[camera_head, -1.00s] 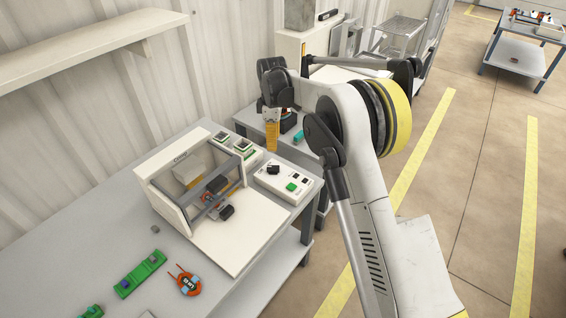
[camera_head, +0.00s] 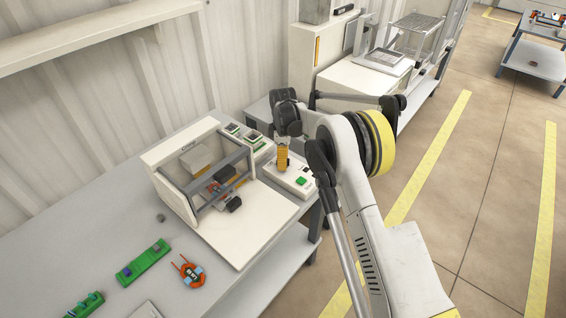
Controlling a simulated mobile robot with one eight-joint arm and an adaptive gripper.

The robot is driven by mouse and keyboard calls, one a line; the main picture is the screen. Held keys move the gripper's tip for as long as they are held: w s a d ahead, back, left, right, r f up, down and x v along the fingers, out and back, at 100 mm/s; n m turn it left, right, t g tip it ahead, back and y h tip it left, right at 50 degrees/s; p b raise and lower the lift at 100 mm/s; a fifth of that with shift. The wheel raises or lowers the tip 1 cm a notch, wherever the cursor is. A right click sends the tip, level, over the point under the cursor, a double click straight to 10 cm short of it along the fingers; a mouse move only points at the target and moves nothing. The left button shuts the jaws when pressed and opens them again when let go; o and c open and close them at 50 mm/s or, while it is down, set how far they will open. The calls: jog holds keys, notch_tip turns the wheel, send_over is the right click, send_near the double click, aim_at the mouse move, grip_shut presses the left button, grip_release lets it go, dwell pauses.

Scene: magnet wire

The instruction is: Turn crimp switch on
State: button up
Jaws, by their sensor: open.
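The crimp machine (camera_head: 175,155) is a white box with an open front frame, standing on the grey table. Beside it on the right is a white control box (camera_head: 271,179) with a green button (camera_head: 301,181) and other dark controls partly hidden. My gripper (camera_head: 282,168) has yellow-orange fingers pointing down over the control box. Its tips hide part of the panel, and I cannot tell whether they touch it. The gripper is open, with nothing seen in it. I cannot tell which control is the crimp switch.
The grey table (camera_head: 110,240) carries a green board (camera_head: 144,262), an orange coil (camera_head: 193,272) and another green part (camera_head: 84,306) at the front left. A white base plate (camera_head: 240,228) extends before the machine. Small meters (camera_head: 243,135) stand behind the control box.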

grip_shut()
jog(key=shift+m, duration=0.3)
jog(key=m, duration=0.6)
jog(key=shift+p, duration=0.3)
jog(key=m, duration=0.3)
jog(key=shift+m, duration=2.1)
